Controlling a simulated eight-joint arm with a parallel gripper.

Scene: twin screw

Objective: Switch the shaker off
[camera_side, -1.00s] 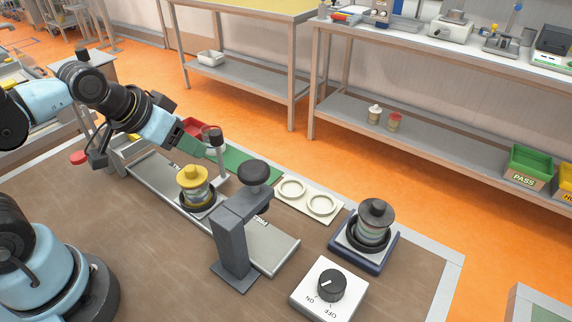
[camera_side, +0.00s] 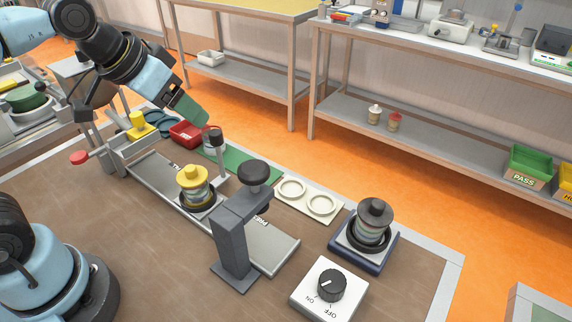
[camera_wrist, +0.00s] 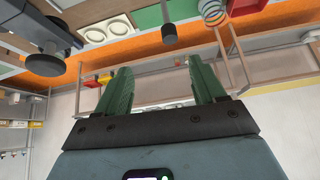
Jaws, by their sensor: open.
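A white switch box (camera_side: 345,304) with a black rotary knob (camera_side: 332,285) stands at the front right of the bench, marked ON and OFF. The knob's white mark points left, nearer the ON side than OFF. Behind it is a dark blue-based unit (camera_side: 364,262), likely the shaker, holding a jar with a dark lid (camera_side: 375,213). My gripper (camera_side: 207,122) is high over the back left of the bench, far from the knob. In the wrist view its two green fingers (camera_wrist: 162,72) are apart with nothing between them.
A grey clamp post (camera_side: 235,245) with a black knob stands left of the switch box. A yellow-lidded jar (camera_side: 193,180) sits on a metal rail (camera_side: 275,252). A cream two-ring holder (camera_side: 306,202) and red tray (camera_side: 187,134) lie behind. Bare bench shows at front left.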

